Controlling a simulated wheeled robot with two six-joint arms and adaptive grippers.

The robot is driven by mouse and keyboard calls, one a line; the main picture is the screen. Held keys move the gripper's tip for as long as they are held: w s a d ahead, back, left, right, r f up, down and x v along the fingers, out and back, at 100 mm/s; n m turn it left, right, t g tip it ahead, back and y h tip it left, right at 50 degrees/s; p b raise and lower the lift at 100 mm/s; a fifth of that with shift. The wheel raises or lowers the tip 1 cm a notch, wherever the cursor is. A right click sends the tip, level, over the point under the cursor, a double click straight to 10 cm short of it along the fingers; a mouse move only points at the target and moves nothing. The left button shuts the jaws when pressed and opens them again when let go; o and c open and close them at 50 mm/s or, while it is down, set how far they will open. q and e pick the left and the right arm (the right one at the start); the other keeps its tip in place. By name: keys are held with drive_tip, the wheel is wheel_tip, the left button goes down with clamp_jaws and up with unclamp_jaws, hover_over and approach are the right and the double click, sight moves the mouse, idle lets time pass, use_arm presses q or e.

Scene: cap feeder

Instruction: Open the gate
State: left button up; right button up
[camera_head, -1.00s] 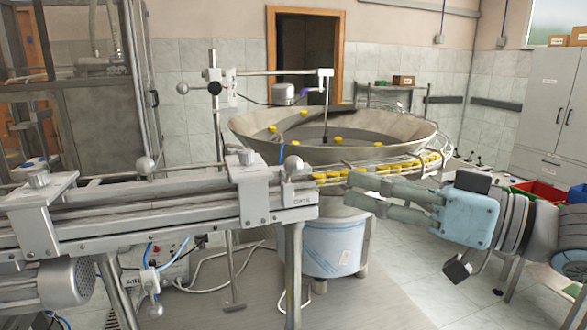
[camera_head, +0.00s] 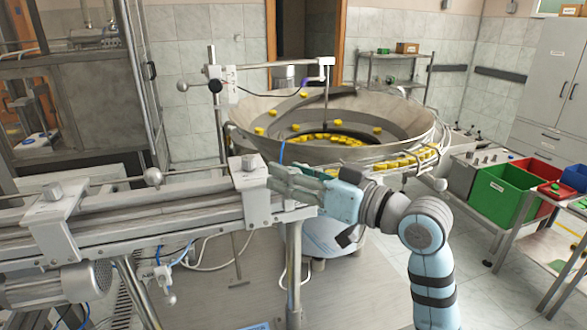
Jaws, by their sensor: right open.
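The gate (camera_head: 292,213) is the light metal block at the right end of the conveyor, by the bowl feeder (camera_head: 245,130). My right gripper (camera_head: 278,180) comes in from the right and is open, with its grey fingers over the top of this block. The fingers cover the place of the gate's ball-topped handle, so I cannot see the handle or tell whether the fingers touch it. My left gripper is not in view.
The conveyor (camera_head: 140,215) runs left from the gate, with a clamp block (camera_head: 248,168) just left of my fingers. Yellow caps (camera_head: 410,162) line the feeder's chute. Green (camera_head: 497,195) and red (camera_head: 532,172) bins stand at right.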

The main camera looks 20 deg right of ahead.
drive_tip(key=shift+s, duration=0.1)
drive_tip(key=shift+c, duration=0.5)
clamp_jaws()
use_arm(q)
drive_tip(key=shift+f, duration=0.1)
